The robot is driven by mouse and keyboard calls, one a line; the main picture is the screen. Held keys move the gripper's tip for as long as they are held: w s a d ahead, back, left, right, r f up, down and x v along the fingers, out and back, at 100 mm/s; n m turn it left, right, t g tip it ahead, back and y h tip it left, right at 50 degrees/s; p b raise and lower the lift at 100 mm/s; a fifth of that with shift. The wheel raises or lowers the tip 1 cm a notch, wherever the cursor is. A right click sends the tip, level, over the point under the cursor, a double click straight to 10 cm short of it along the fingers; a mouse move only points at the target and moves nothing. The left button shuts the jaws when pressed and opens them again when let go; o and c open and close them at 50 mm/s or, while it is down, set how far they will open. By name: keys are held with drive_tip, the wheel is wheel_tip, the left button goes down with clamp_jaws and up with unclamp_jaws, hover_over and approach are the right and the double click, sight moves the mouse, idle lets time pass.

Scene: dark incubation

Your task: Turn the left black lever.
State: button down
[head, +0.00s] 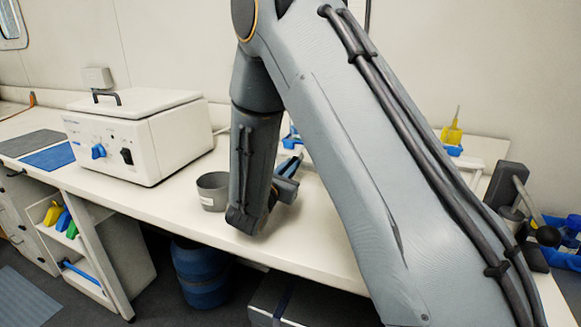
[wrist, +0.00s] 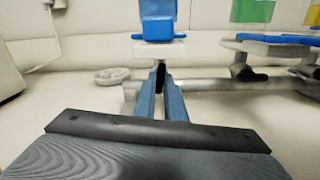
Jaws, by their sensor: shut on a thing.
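The left black lever (wrist: 160,72) shows in the middle of the wrist view, at a grey metal pipe (wrist: 206,86) under a white holder. My gripper (wrist: 161,86) has its two blue fingers closed around the lower part of this lever; the fingers hide some of it. A second black lever (wrist: 242,72) stands further right, apart from my gripper. In the head view my gripper (head: 289,166) is low over the bench, partly behind my arm, and the levers are hidden there.
A white box (head: 140,130) with a blue knob stands left on the bench (head: 130,190). A grey cup (head: 212,191) stands just left of my forearm.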

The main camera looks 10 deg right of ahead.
drive_tip(key=shift+n, duration=0.9)
drive_tip(key=c, duration=1.8)
unclamp_jaws()
drive_tip(key=b+v, duration=0.1)
drive_tip(key=v, duration=0.7)
